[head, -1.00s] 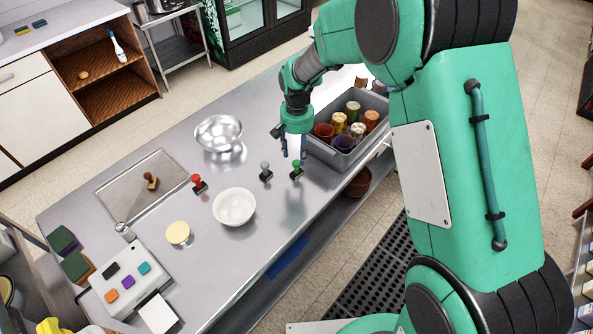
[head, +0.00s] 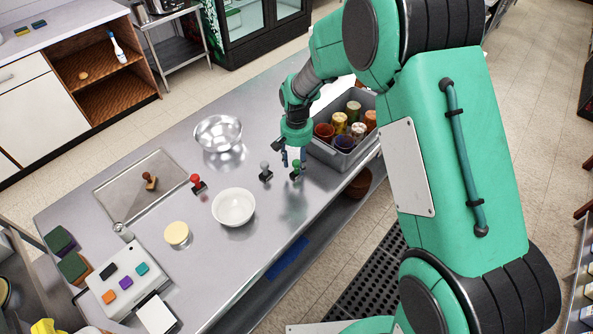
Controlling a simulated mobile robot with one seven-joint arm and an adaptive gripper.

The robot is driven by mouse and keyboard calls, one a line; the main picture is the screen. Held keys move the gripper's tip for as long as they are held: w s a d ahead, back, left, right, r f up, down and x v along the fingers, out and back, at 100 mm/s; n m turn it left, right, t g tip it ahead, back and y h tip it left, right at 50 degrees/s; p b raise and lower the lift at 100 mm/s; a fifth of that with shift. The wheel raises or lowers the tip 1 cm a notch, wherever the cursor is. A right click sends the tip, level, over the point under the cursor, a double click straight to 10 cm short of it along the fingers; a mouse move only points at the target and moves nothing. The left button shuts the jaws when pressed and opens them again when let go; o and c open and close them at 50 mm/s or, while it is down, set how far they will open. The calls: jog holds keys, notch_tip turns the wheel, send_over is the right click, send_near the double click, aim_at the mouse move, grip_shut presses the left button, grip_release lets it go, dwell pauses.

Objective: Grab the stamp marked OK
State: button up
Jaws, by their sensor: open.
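Several stamps stand on the steel counter (head: 150,225). The green-handled stamp (head: 296,169) stands upright right under my gripper (head: 293,161), whose fingers point down and are open around or just beside its handle; I cannot tell which. The grey-handled stamp (head: 265,172) is just left of it. The red-handled stamp (head: 197,183) stands farther left. The brown wooden stamp (head: 150,181) stands in the sunken basin on the left. No OK marking can be read on any stamp at this size.
A grey bin (head: 340,160) with several cups stands close to the right of my gripper. A white bowl (head: 233,206), a metal bowl (head: 218,132) and a cream round thing (head: 177,233) are to the left. A white box (head: 124,286) with coloured pads is at the near left.

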jog(key=shift+f, duration=1.4)
grip_shut()
